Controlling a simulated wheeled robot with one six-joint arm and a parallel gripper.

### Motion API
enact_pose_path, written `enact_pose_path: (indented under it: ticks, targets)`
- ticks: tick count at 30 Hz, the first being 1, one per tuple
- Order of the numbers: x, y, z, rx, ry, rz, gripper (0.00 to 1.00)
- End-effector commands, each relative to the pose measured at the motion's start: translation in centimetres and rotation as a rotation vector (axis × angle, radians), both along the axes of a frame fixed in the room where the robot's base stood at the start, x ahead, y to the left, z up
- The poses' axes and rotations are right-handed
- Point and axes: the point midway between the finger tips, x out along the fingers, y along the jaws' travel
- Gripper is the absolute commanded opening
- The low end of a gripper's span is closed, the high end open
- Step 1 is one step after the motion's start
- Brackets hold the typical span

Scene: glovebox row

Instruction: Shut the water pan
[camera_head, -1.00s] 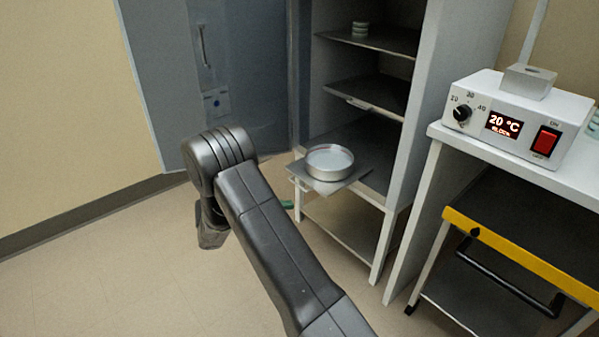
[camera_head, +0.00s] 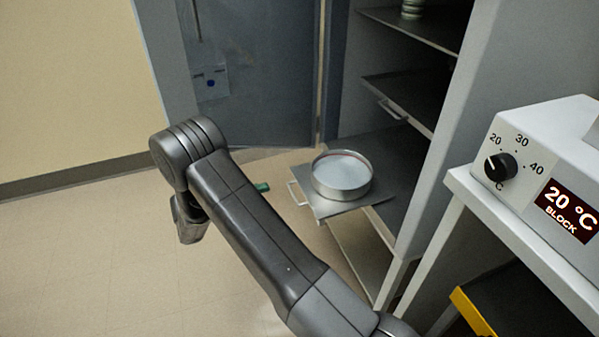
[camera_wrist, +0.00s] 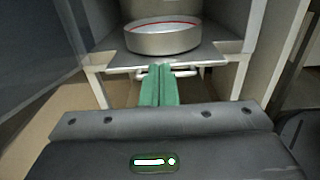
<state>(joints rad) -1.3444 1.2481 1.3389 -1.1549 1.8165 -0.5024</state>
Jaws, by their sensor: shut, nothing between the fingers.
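The water pan (camera_head: 343,176) is a round metal dish with a red line inside its rim. It stands upright on a flat metal shelf (camera_head: 333,208) that sticks out from the cabinet's lower level. The shelf has a bar handle (camera_head: 297,199) on its front edge. In the wrist view the pan (camera_wrist: 162,38) is straight ahead, above the handle (camera_wrist: 185,71). My gripper (camera_wrist: 160,70) has green fingers, closed together and empty, pointing at the handle. In the head view its green tips (camera_head: 262,187) show left of the handle, apart from it; my arm hides the rest.
The cabinet door (camera_head: 255,75) stands open at the left. Higher shelves (camera_head: 405,95) are inside the cabinet, one with its own handle. A bench with a temperature block (camera_head: 545,165) reading 20 °C is at the right. The floor (camera_head: 90,260) at the left is clear.

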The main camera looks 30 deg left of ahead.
Motion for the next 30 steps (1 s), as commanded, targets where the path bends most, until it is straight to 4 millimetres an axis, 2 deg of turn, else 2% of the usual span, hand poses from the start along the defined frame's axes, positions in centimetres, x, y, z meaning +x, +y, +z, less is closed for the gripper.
enact_pose_path:
  ticks: [5, 15, 21, 30]
  targets:
    - [1.4, -1.2, 0.1, -0.001, 0.0, -0.004, 0.0]
    - [6.9, -5.9, 0.1, -0.002, 0.001, -0.005, 0.0]
    - [9.3, -8.1, 0.1, -0.001, 0.001, -0.004, 0.0]
    - [10.6, -9.1, 0.0, 0.001, 0.001, -0.001, 0.0]
